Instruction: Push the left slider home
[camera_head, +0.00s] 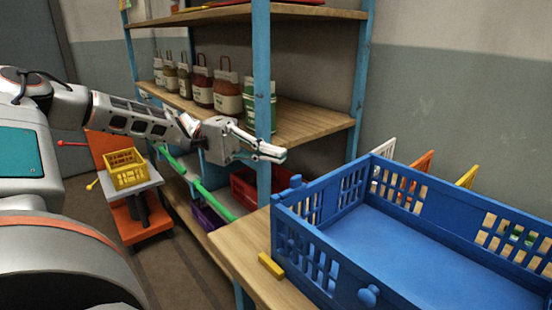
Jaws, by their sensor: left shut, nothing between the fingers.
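My left gripper (273,154) reaches in from the left and is shut and empty. It hangs in front of the shelf unit's blue post, up and to the left of a blue crate (318,262). The crate stands on a wooden table top (240,250). A blue knob (369,295) shows on the crate's near wall, and a blue peg (296,182) stands at its left corner. A small yellow block (270,265) lies on the wood beside the crate. I cannot tell which part is the left slider. My right gripper is not in view.
A shelf unit with blue posts (262,70) holds several sacks or bottles (228,90) on its middle board. A green rail (215,200) runs along its lower front. A yellow basket (125,170) sits on an orange cart (150,225) at the left. The crate's floor looks bare.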

